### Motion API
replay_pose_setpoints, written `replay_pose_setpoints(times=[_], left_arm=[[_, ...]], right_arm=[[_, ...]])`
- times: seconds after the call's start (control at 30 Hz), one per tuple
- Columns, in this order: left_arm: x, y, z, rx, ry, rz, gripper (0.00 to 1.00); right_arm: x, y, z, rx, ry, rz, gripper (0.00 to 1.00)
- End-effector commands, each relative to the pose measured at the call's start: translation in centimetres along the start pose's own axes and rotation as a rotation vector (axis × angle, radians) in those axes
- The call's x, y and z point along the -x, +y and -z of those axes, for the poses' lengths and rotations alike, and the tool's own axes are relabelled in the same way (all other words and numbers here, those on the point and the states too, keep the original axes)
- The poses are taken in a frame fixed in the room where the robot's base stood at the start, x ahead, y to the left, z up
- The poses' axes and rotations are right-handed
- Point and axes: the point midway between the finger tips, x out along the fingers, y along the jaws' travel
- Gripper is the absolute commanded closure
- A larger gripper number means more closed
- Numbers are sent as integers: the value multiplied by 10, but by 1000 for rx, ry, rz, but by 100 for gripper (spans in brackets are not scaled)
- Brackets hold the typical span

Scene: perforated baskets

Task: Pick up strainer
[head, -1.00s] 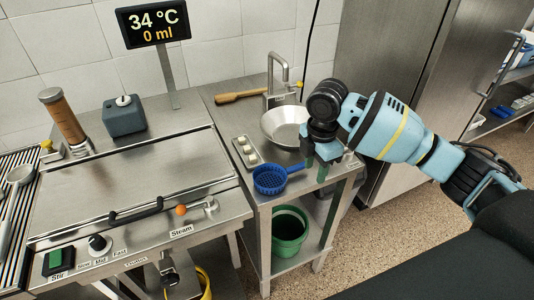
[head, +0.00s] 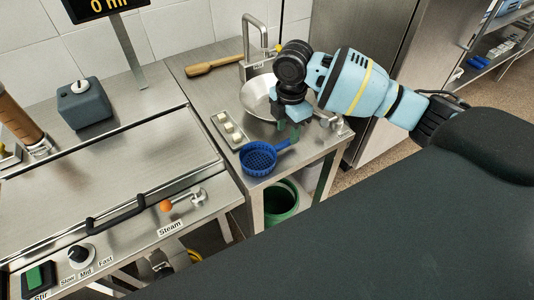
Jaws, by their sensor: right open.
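The strainer (head: 258,159) is a round blue perforated basket with a short handle pointing up and right. It lies on the steel side table (head: 215,172), near its front edge. My right gripper (head: 287,133) is open, with its green fingertips pointing down at the strainer's handle end. The fingers partly hide the handle end, and I cannot tell whether they touch it. My left gripper is out of view.
A metal bowl (head: 258,98) sits behind my right gripper, by the tap (head: 253,50). A wooden utensil (head: 212,64) lies at the back. A green bucket (head: 279,203) stands below.

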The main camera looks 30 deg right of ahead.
Motion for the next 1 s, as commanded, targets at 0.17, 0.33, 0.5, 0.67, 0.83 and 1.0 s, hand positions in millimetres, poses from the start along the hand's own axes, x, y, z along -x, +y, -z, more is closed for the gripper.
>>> replay_pose_setpoints(times=[0.17,0.33,0.5,0.67,0.83,1.0], left_arm=[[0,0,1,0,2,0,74],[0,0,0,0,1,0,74],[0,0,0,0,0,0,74],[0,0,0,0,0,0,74],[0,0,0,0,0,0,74],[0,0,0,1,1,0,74]], right_arm=[[-16,1,1,1,-1,2,58],[-40,3,1,0,0,1,58],[-51,3,1,0,0,-2,58],[-51,3,1,1,0,-2,58],[-51,3,1,1,0,-2,73],[-51,3,1,1,0,-2,95]])
